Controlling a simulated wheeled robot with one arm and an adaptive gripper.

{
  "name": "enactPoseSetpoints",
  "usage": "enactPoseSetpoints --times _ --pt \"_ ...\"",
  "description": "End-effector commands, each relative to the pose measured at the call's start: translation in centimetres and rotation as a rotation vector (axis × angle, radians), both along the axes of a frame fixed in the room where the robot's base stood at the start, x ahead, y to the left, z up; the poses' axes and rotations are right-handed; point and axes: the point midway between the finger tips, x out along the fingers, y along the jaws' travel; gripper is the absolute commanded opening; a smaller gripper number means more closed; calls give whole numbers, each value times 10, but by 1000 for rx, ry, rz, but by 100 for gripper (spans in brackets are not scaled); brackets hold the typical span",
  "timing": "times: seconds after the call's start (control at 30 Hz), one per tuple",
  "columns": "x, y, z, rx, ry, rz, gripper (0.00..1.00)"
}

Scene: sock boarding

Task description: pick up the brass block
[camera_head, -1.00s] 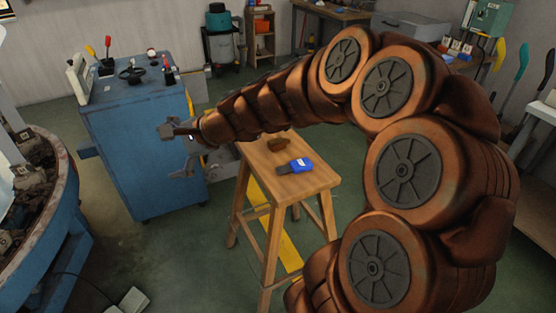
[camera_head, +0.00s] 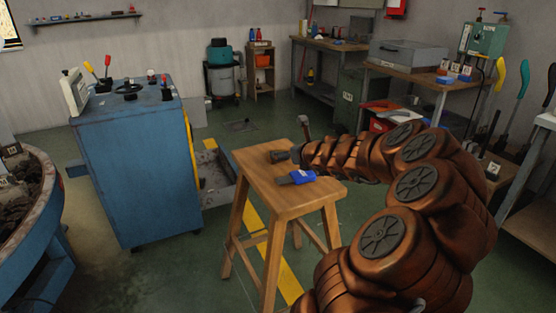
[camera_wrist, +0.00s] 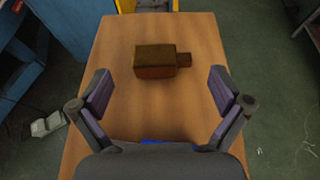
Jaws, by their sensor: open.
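The brass block (camera_wrist: 155,62) lies on the wooden stool top (camera_wrist: 195,30) in the wrist view, a dark brown box with a small stub on its right end. My gripper (camera_wrist: 158,88) is open and empty, its two fingers apart, with the block ahead of and between them. The block is not touched by either finger. In the head view my gripper (camera_head: 292,155) is at the far part of the stool top, and the block (camera_head: 277,157) shows only as a small dark shape there, hard to separate from the gripper.
A blue and grey object (camera_head: 302,177) lies on the stool close to the block; a sliver of blue shows at the bottom of the wrist view. A blue machine cabinet (camera_head: 140,170) stands left of the stool. A grey open bin (camera_head: 214,180) sits on the floor behind.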

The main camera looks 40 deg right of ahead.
Motion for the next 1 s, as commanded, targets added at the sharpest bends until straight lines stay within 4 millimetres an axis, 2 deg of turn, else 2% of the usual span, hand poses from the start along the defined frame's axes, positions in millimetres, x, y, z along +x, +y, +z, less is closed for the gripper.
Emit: enactPoseSetpoints --times 0.33,0.5,0.83,1.0 --pt "28 -12 -24 -7 3 1 100" --pt "42 -14 -28 -3 2 2 100" --pt "45 -15 -27 -4 -1 2 100" --pt "45 -16 -27 -4 -1 2 82"
